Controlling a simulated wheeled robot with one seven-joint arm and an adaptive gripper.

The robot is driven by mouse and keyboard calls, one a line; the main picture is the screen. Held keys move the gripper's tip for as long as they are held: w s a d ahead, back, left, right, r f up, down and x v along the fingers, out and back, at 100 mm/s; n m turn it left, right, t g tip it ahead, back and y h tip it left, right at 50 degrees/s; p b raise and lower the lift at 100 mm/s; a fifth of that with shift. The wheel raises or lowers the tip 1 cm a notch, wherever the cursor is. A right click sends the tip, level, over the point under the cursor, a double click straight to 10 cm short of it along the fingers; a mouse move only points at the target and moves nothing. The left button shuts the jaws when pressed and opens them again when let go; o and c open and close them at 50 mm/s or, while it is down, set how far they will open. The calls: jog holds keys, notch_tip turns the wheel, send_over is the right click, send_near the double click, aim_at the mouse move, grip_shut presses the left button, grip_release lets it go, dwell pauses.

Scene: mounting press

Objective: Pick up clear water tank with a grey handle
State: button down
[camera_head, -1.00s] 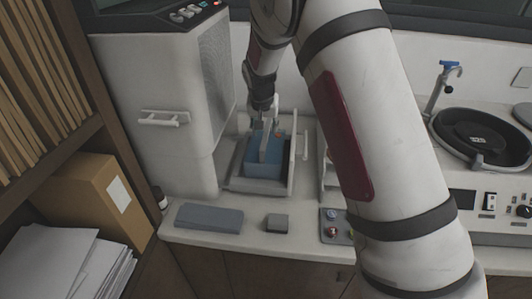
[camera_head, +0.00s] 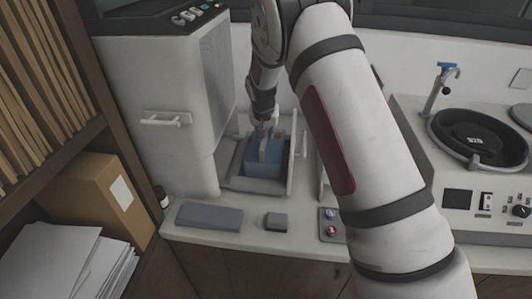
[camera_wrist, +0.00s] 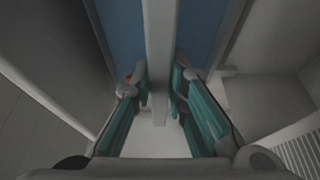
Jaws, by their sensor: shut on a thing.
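The water tank (camera_head: 264,162) shows as a blue box in the head view, sitting in a light grey tray-like bay (camera_head: 240,183) beside the tall white cabinet. Its grey handle (camera_wrist: 161,45) runs down the middle of the wrist view, with blue tank surface (camera_wrist: 198,35) on both sides. My gripper (camera_head: 265,130) points down over the tank. In the wrist view my gripper (camera_wrist: 159,92) has its two teal-padded fingers on either side of the handle, shut on it. The tank's underside is hidden, so I cannot tell whether it is clear of the bay.
The white cabinet (camera_head: 165,120) stands close on the left. A black round basin (camera_head: 475,140) with a tap is at right. A cardboard box (camera_head: 95,200) and papers are lower left.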

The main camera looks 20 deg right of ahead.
jog(key=shift+r, duration=0.1)
notch_tip(320, 180, up, 17)
jog(key=b, duration=0.2)
notch_tip(320, 180, down, 7)
jog(key=shift+f, duration=0.1)
dwell(0.4)
